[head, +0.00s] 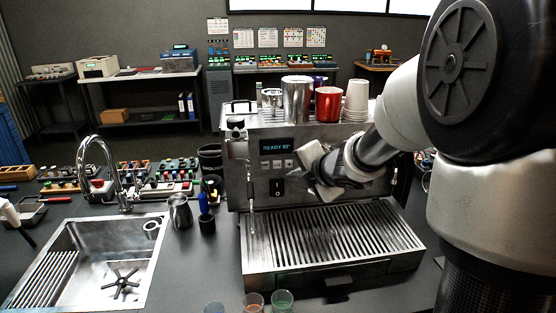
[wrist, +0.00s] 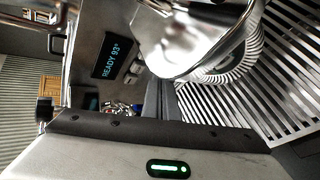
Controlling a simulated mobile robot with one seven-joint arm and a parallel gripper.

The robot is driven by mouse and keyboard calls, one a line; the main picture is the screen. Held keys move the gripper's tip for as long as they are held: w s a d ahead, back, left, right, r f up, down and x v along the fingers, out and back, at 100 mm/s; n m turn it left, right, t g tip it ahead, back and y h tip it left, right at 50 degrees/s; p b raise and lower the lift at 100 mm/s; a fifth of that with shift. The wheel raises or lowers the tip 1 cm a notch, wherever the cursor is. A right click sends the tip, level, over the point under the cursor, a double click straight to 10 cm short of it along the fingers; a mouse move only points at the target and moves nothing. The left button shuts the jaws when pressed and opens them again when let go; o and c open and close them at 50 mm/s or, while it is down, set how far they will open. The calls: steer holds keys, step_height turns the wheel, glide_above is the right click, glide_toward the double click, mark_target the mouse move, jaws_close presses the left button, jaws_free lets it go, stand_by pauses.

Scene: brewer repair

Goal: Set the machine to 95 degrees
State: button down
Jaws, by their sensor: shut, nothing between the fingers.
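The espresso machine (head: 232,180) stands on the dark counter. Its small display (head: 277,146) is lit and reads "READY 93°" in the wrist view (wrist: 113,55). A row of small buttons (head: 276,163) sits just below the display, and some show in the wrist view (wrist: 131,72). My gripper (head: 318,172) is in front of the machine's face, right of the display and buttons. It is shut with nothing in it. Its dark fingers show in the wrist view (wrist: 163,98), apart from the buttons. My gripper hides part of the machine's front in the head view.
A black rocker switch (head: 277,187) is below the buttons. A steam wand (head: 250,190) hangs at the left. The slatted drip tray (head: 330,235) lies below my gripper. Cups (head: 328,104) stand on top. A sink (head: 105,260) is at left; small glasses (head: 253,303) stand in front.

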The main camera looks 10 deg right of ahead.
mark_target(289, 168)
steer(key=shift+w, duration=1.2)
steer(key=shift+w, duration=0.1)
stand_by(1.1)
steer(key=shift+w, duration=0.3)
steer(key=shift+w+d+r+p, duration=0.15)
steer(key=shift+w+d+p, duration=0.05)
steer(key=shift+w+p, duration=0.3)
stand_by(1.0)
steer(key=shift+d, duration=0.1)
steer(key=shift+s+d, duration=0.25)
steer(key=shift+s, duration=0.55)
steer(key=shift+s, duration=0.1)
